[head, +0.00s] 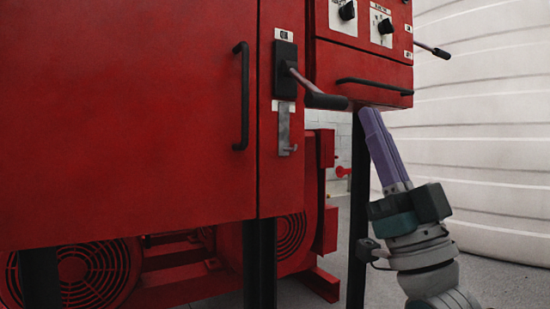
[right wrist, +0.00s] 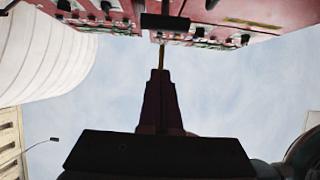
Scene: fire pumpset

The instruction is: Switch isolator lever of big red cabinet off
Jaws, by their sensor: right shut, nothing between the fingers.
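The big red cabinet (head: 130,110) fills the left of the head view. Its isolator lever has a black base (head: 285,68) on the narrow right panel. The lever's rod slants out to the right and slightly down, ending in a black handle (head: 325,100). My right gripper (head: 369,112) has its purple fingers together, pointing up, empty. The fingertips are just right of the handle's end and slightly below it; I cannot tell whether they touch. In the right wrist view the shut fingers (right wrist: 160,75) point up toward a dark bar (right wrist: 165,22), which looks like the handle. My left gripper is not in view.
A smaller red control box (head: 360,60) with knobs and a black bar handle sits right of the lever, above my fingers. A second lever (head: 432,49) sticks out from its right side. A black post (head: 358,220) stands beside my gripper. A white ribbed tank (head: 480,130) is behind.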

